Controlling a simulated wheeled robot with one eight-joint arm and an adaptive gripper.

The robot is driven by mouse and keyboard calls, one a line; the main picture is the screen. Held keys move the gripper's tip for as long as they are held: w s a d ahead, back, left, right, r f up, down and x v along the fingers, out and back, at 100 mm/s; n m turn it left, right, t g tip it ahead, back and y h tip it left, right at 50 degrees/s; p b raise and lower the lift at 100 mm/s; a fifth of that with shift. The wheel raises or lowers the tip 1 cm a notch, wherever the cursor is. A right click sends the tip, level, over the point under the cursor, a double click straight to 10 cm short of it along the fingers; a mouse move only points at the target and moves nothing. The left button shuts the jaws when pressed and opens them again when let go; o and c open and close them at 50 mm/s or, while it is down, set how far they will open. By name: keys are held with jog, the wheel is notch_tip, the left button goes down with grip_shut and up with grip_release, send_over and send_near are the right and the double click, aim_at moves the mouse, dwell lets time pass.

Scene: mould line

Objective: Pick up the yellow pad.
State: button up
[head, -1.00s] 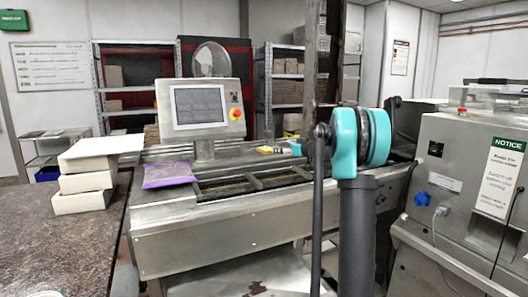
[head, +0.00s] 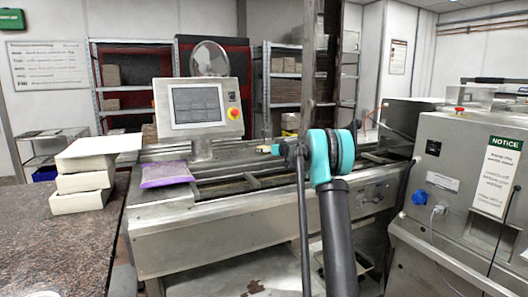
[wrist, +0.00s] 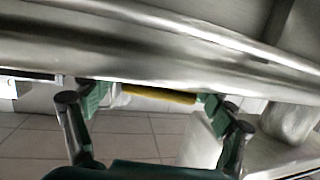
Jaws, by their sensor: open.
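The yellow pad (wrist: 158,94) shows in the wrist view as a narrow yellow strip between my gripper's two fingers, along a metal edge. My gripper (wrist: 154,101) is open, with its green fingertips apart on either side of the pad. I cannot tell whether either finger touches it. In the head view a small bit of the yellow pad (head: 263,149) shows above the machine bed, just left of my arm. My arm hides most of the gripper there.
A purple bag (head: 166,173) lies on the metal machine (head: 200,230), below a control screen (head: 198,106). White boxes (head: 85,178) are stacked on the dark counter (head: 60,245) at left. A grey cabinet (head: 450,175) stands close on the right.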

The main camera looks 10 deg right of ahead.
jog(key=shift+w+a+f, duration=0.15)
jog(key=shift+w+a, duration=0.15)
jog(key=shift+w, duration=0.3)
jog(key=shift+c, duration=0.2)
jog(key=c, duration=1.2)
jog(key=shift+r, duration=0.2)
